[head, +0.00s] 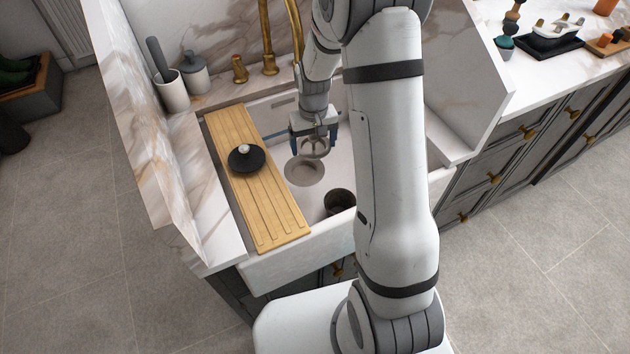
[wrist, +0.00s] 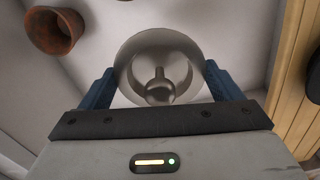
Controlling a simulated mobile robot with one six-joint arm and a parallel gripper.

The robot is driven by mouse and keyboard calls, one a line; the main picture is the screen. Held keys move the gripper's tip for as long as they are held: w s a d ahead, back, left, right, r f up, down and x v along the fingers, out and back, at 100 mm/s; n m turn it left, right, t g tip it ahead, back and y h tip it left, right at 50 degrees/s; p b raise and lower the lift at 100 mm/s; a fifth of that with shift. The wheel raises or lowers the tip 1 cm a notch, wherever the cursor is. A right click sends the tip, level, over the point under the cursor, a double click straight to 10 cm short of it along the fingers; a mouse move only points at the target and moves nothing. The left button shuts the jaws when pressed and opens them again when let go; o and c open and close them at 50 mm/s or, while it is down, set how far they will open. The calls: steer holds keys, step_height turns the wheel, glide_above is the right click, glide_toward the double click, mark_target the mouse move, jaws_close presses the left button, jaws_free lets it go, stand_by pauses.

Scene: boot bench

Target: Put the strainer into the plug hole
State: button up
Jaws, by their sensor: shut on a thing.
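The strainer (head: 316,147) is a round grey metal basket with a central knob. In the wrist view the strainer (wrist: 182,60) sits between my two blue fingers. My gripper (head: 314,143) is shut on its rim and holds it above the sink floor; in the wrist view my gripper (wrist: 158,88) spans it from both sides. The plug hole (head: 304,172) is a round recess in the white sink floor, just below and slightly left of the strainer in the head view. In the wrist view I cannot make out the plug hole; the strainer covers that area.
A dark brown cup (head: 339,203) stands in the sink, also in the wrist view (wrist: 52,32). A wooden board (head: 272,214) lies across the sink's left side with a black lid (head: 246,159) on it. A brass tap (head: 268,50) rises behind.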

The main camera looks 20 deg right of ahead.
step_height(320, 180, down, 11)
steer(key=b, duration=1.7)
glide_above(305, 176)
steer(key=s, duration=0.2)
steer(key=shift+d+f, duration=0.2)
steer(key=shift+f, duration=1.3)
steer(key=shift+d+f, duration=0.2)
steer(key=shift+f, duration=1.3)
steer(key=shift+w+a+f, duration=0.2)
steer(key=shift+w+f, duration=0.25)
steer(key=shift+w, duration=0.35)
steer(key=shift+w+a+f, duration=0.15)
steer(key=shift+w+f, duration=0.25)
steer(key=shift+w, duration=0.35)
steer(key=shift+s+f, duration=0.2)
steer(key=shift+f, duration=0.45)
